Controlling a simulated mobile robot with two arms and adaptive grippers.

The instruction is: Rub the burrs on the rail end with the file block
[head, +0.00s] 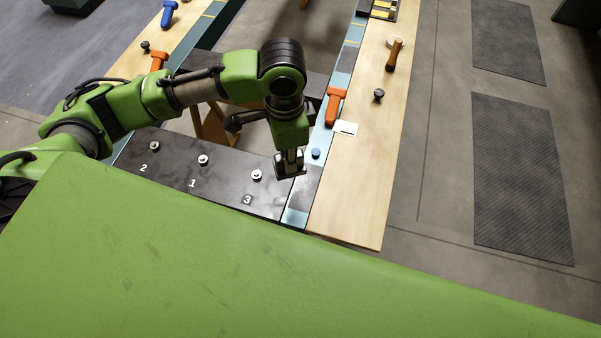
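My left gripper (290,158) points down over the near end of the teal rail (294,217) on the right. It appears shut on a small dark block with light edges, the file block (289,168). The block is just over the rail's inner edge; whether it touches the rail I cannot tell. A darker grey patch (306,184) lies on the rail beside the block. Burrs are too small to make out. My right gripper is not in view.
A dark plate (222,178) numbered 1, 2, 3 with white-topped knobs lies left of the rail. On and beside the rail are a blue knob (316,153), a white card (346,128) and an orange handle (334,105). The wooden board (360,200) is clear at its near end.

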